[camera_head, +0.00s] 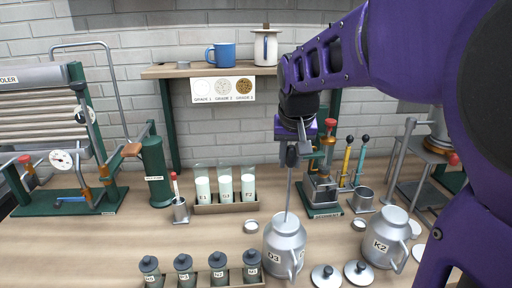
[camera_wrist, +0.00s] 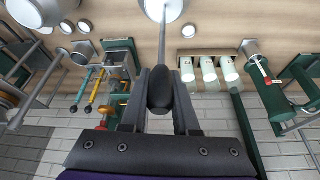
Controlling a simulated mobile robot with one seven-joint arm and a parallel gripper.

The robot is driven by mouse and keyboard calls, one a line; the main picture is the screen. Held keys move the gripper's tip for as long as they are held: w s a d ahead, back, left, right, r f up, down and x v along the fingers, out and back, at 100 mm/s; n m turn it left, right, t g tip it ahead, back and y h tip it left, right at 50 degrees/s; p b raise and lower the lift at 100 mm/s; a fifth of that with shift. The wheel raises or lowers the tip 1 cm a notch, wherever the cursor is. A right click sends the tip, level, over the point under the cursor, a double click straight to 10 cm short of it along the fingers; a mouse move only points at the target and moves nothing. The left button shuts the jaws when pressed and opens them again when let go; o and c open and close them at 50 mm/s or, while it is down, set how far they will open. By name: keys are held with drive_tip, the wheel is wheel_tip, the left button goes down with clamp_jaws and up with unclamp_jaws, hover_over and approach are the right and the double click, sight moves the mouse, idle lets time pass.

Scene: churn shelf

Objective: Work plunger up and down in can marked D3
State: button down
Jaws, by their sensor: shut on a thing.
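The can marked D3 (camera_head: 285,246) stands upright on the bench, a grey metal churn with an open mouth. The plunger (camera_head: 289,190) is a thin rod with a dark grip at its top, and its lower end goes into the mouth of D3, out of sight. My gripper (camera_head: 291,146) is above the can, shut on the plunger's dark grip. In the wrist view, my gripper (camera_wrist: 160,100) has its two fingers on either side of the dark oval grip (camera_wrist: 160,92), with the rod running to the can (camera_wrist: 163,10).
Can K2 (camera_head: 383,240) stands to the right, with loose lids (camera_head: 357,272) in front. Small labelled bottles (camera_head: 183,268) stand in a tray at front left. Milk glasses (camera_head: 225,185) stand behind. A green press (camera_head: 320,190) stands behind the plunger, and a shelf (camera_head: 205,70) is on the wall.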

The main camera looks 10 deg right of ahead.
sight(292, 146)
wheel_tip(292, 146, up, 7)
drive_tip(key=p, duration=0.1)
drive_tip(key=shift+r, duration=0.2)
drive_tip(key=shift+f, duration=0.15)
idle(1.5)
